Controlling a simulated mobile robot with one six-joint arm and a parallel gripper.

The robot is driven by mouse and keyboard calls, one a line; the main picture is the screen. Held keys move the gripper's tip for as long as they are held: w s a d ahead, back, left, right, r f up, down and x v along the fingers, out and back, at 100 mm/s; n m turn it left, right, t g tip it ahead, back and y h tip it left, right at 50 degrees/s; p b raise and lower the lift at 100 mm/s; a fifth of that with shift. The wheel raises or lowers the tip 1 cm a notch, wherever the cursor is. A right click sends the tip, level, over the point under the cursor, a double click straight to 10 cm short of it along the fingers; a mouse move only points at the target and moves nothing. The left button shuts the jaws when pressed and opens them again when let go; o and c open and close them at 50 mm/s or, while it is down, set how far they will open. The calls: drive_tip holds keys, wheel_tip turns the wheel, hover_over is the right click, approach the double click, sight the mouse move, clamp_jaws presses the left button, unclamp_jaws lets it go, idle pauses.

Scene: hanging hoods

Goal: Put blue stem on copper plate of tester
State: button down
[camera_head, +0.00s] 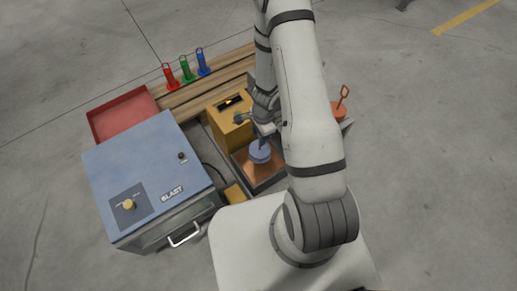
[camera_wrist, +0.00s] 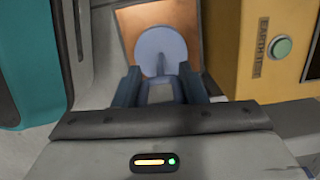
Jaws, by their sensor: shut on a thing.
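My gripper (camera_wrist: 160,88) is shut on a blue-grey stem with a wide round disc (camera_wrist: 160,45). In the head view the disc (camera_head: 260,154) is over the copper plate (camera_head: 242,160) of the tester, below my gripper (camera_head: 262,133). The copper plate (camera_wrist: 131,20) also shows behind the disc in the wrist view. I cannot tell whether the disc touches the plate. The tester is a yellow-orange box (camera_head: 228,120), marked EARTH TEST with a green button in the wrist view (camera_wrist: 262,60). My arm hides part of the plate's right side.
A blue BLAST cabinet (camera_head: 150,165) stands at left, with a red tray (camera_head: 122,113) behind it. Red (camera_head: 170,78), green (camera_head: 187,71) and blue (camera_head: 203,64) upright pieces stand on a wooden bench (camera_head: 210,83). A red-orange item with a looped handle (camera_head: 340,106) is right of my arm.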

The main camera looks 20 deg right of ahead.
drive_tip(key=b, duration=0.3)
hover_over(259, 149)
drive_tip(key=shift+f, duration=2.7)
drive_tip(key=shift+f+b, duration=0.15)
drive_tip(key=shift+b, duration=0.25)
drive_tip(key=c, duration=0.9)
unclamp_jaws()
